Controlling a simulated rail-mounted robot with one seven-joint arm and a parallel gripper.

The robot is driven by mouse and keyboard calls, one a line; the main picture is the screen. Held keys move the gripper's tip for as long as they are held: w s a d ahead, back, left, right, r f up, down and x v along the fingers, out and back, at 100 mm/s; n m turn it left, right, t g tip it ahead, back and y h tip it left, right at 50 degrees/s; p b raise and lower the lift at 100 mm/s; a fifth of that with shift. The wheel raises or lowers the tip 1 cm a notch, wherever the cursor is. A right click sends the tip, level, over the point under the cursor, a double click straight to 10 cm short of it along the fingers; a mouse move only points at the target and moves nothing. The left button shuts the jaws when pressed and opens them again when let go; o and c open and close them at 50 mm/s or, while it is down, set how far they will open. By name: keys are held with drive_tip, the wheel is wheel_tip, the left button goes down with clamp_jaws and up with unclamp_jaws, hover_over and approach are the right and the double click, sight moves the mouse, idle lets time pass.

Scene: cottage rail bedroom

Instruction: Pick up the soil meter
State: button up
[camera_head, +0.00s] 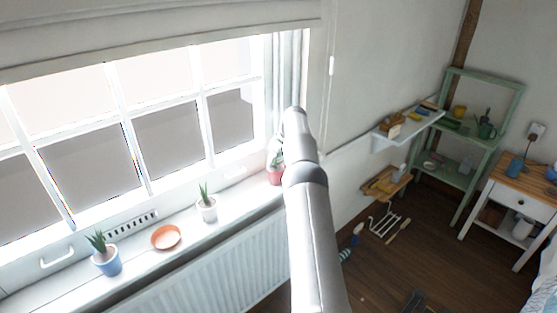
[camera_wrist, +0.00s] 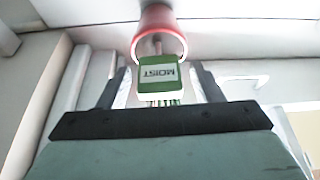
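The soil meter (camera_wrist: 162,73) is a small green block with a white face marked MOIST, upside down in the wrist view. Its thin stem reaches toward a red pot (camera_wrist: 154,22) beyond it. My gripper (camera_wrist: 161,85) is open, with one finger on each side of the meter and a visible gap on both sides. In the head view the red pot (camera_head: 275,177) stands on the windowsill, partly behind my arm. The meter and my gripper cannot be made out there.
The windowsill (camera_head: 140,262) also holds a blue pot (camera_head: 107,262), an orange saucer (camera_head: 166,237) and a white pot (camera_head: 207,211). The window glass and frame are close behind. A wall shelf (camera_head: 408,127) and a green rack (camera_head: 455,172) stand at the right.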

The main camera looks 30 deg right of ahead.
drive_tip(key=c, duration=0.8)
drive_tip(key=shift+r, duration=0.1)
wheel_tip(320, 180, up, 7)
drive_tip(key=shift+r+p, duration=0.1)
drive_tip(key=shift+p, duration=0.45)
drive_tip(key=shift+s+d+f+b, duration=0.15)
drive_tip(key=shift+f+b, duration=0.3)
drive_tip(key=shift+b, duration=0.45)
drive_tip(key=s+d+b, duration=0.2)
drive_tip(key=s+b, duration=0.4)
drive_tip(key=s, duration=0.2)
drive_tip(key=s+d+b, duration=0.1)
drive_tip(key=s+b, duration=0.5)
drive_tip(key=s, duration=0.3)
drive_tip(key=shift+s+d+r, duration=0.15)
drive_tip(key=shift+d+r, duration=0.1)
drive_tip(key=shift+d, duration=0.1)
drive_tip(key=shift+r, duration=0.15)
